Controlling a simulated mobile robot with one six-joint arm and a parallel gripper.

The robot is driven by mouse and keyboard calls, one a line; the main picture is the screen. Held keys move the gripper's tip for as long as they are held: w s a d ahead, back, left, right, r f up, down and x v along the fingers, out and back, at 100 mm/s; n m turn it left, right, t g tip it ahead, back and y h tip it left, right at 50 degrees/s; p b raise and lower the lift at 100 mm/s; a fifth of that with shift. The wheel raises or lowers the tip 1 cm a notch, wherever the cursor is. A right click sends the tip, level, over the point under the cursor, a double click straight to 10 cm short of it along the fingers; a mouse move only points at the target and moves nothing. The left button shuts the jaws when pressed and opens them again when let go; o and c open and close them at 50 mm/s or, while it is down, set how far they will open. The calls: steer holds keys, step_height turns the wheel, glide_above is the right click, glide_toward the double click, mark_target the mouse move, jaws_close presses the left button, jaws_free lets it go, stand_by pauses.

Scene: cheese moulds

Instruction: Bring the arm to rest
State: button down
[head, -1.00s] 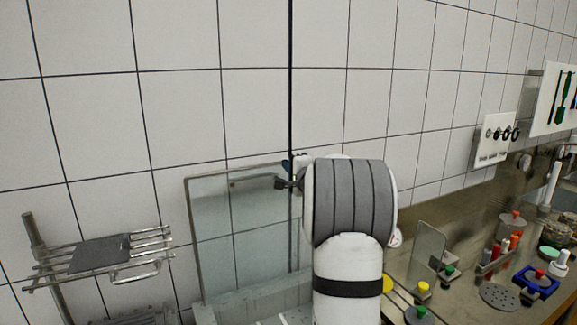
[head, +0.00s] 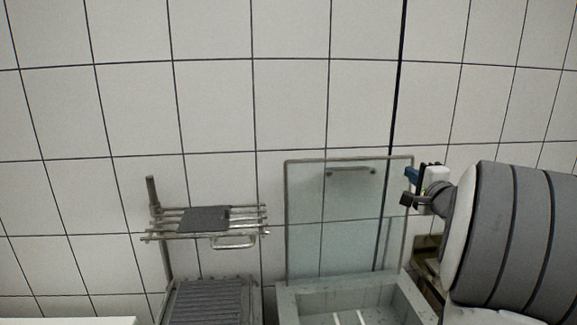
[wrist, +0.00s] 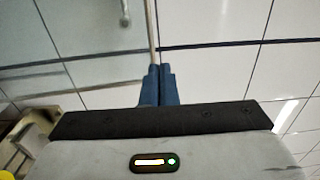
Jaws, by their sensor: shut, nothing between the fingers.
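My gripper (wrist: 158,72) shows in the wrist view with its two blue fingers together and nothing between them. In the head view my gripper (head: 411,175) is small, at the right, in front of the tiled wall and by the right edge of the glass panel. My arm fills the right side of the head view, with its large grey-banded part nearest the camera. In the wrist view the fingers point at the tiled wall and overlap the panel's edge strip; the gap to it cannot be told.
An upright glass panel (head: 345,240) with a handle stands behind a grey open basin (head: 300,298). A wire rack (head: 162,236) with a dark plate hangs left of it, above a ribbed grey unit (head: 205,302). A white surface (head: 75,321) shows at the bottom left. The upper wall is bare.

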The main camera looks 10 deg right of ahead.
steer(key=s+a+f+n+g+h+b, duration=0.1)
steer(key=s+a+f+n+g, duration=0.3)
steer(key=a, duration=0.4)
steer(key=s+a+f+n+g+h, duration=0.1)
steer(key=s+a+f+n+g, duration=0.25)
steer(key=a, duration=0.45)
steer(key=s+a+f+n+g+y, duration=0.2)
steer(key=s+a+f+n, duration=0.3)
steer(key=s+a, duration=0.3)
steer(key=s+a+f+n+g+y, duration=0.2)
steer(key=s+a+f+n+g, duration=0.3)
steer(key=s, duration=0.5)
steer(key=a+f+n, duration=0.1)
steer(key=a+n, duration=0.1)
steer(key=a, duration=0.1)
steer(key=shift+s+f+b, duration=0.2)
steer(key=shift+b, duration=0.1)
